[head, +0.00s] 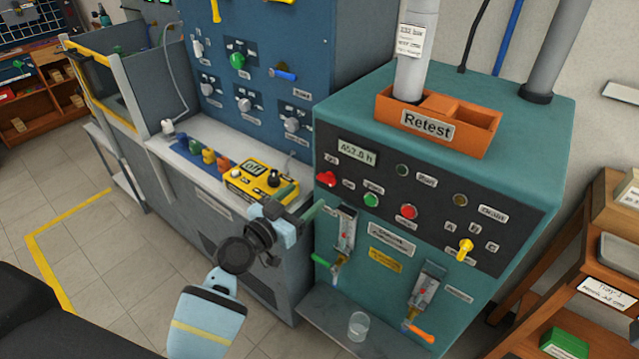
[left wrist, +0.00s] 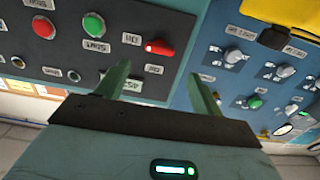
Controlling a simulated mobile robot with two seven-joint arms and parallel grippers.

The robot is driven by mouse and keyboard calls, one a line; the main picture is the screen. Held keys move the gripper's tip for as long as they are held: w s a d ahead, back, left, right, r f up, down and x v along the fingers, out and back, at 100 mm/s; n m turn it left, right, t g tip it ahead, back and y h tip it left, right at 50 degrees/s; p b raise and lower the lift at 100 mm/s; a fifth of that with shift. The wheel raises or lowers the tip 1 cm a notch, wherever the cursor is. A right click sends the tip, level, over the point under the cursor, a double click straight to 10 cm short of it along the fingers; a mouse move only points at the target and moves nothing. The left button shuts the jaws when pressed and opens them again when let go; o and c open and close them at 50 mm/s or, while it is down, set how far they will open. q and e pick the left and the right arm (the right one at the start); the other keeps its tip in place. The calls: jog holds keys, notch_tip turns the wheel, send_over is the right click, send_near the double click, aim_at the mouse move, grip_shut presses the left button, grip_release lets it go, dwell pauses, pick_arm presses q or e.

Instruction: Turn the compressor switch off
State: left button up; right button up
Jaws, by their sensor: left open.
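A red switch knob (head: 326,179) sits at the left end of the dark control panel on the teal cabinet (head: 440,310), below a small hour display, with small labels beside it. I take it to be the compressor switch. The red knob also shows in the left wrist view (left wrist: 160,48), beyond and between my fingertips. My left gripper (head: 299,202) is open and empty, just in front of the cabinet's left edge and below the knob. Its two green fingers show in the left wrist view (left wrist: 163,75), apart from the knob. My right gripper is not in view.
Green (head: 371,200) and red (head: 408,211) buttons and a yellow selector (head: 466,248) share the panel. A yellow meter (head: 258,182) stands on the bench behind my gripper. A clear cup (head: 358,325) stands on the cabinet's lower shelf. An orange Retest tray (head: 478,146) is on top.

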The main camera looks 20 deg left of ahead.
aim_at(324, 180)
pick_arm(q)
jog(key=shift+x, duration=3.6)
jog(key=c, duration=1)
